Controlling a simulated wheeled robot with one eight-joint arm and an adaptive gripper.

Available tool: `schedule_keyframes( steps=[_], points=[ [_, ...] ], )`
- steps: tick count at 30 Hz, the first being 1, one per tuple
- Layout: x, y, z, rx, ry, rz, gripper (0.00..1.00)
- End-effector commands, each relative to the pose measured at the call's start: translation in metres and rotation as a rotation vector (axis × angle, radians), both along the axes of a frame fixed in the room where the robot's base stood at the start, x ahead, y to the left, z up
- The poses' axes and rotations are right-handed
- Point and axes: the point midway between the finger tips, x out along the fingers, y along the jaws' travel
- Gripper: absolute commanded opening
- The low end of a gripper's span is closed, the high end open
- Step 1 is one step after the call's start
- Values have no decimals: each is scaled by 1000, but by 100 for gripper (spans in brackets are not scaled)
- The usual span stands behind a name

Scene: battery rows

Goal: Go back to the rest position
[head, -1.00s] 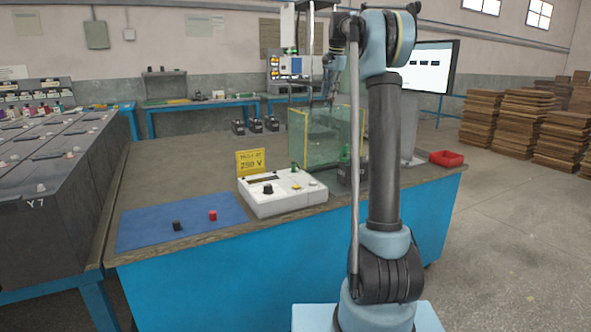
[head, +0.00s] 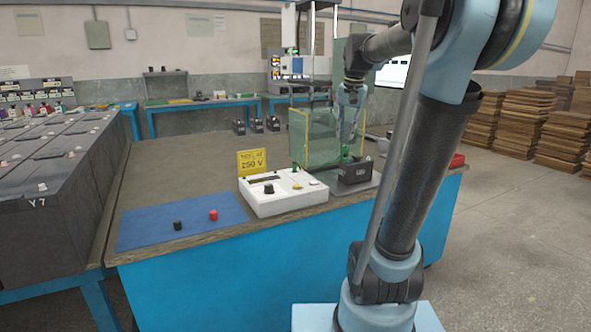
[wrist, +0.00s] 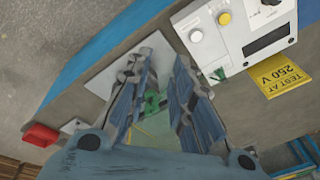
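My gripper (head: 350,138) hangs fingers-down above the bench, in front of the glass tank and over the area of a black battery cell (head: 356,171). In the wrist view my gripper (wrist: 166,62) shows two fingers with a gap between them and nothing held. A green part (wrist: 152,105) shows through the gap, apart from the fingers as far as I can tell. The black cell is hidden in the wrist view.
A white tester (head: 284,193) with a yellow sign (head: 252,162) stands left of the cell. A blue mat (head: 150,226) bears a black and a red cap. The yellow-edged tank (head: 313,138) stands behind. A red tray (head: 457,160) is at right.

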Motion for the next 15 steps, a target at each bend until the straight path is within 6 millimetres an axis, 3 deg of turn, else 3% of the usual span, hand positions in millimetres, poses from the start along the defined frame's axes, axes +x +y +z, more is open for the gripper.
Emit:
schedule_keyframes(
  steps=[3,15],
  points=[
    [-39,-3,-27,-17,-2,47,21],
    [-157,-10,-131,-72,-4,211,21]
  ],
)
